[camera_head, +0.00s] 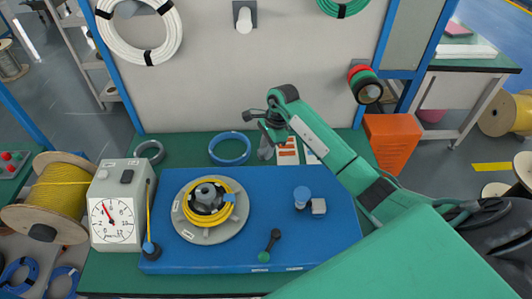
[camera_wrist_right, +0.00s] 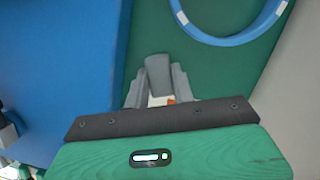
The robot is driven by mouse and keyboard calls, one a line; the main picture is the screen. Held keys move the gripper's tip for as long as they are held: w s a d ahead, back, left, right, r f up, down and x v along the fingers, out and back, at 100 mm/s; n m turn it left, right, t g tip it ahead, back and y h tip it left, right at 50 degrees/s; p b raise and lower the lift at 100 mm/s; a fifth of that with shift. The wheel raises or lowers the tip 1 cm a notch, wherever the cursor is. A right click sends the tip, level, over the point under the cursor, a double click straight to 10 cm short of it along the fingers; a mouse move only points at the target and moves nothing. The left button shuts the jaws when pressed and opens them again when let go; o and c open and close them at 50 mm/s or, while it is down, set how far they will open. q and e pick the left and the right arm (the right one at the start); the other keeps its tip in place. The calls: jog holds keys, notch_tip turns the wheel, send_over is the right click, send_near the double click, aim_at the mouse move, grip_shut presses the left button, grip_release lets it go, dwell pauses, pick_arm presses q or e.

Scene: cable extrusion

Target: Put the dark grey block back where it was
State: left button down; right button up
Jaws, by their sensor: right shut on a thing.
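My right gripper (camera_head: 266,150) is at the back of the green bench, behind the blue board, pointing down. In the right wrist view its grey fingers (camera_wrist_right: 161,72) are shut on a narrow dark grey block (camera_wrist_right: 158,76), which stands between them over the green surface. The arm and gripper hide most of the block in the head view. I cannot tell whether the block touches the bench. My left gripper is in neither view.
A blue ring (camera_head: 230,136) lies left of the gripper. Orange-and-white items (camera_head: 288,150) stand close on its right.

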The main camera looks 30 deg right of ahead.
notch_tip(320, 180, down, 3)
jog(key=shift+r, duration=0.2)
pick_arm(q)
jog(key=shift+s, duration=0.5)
pick_arm(e)
jog(key=shift+f, duration=0.1)
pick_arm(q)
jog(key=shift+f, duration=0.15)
pick_arm(e)
jog(key=shift+f, duration=0.1)
jog(key=o, duration=0.9)
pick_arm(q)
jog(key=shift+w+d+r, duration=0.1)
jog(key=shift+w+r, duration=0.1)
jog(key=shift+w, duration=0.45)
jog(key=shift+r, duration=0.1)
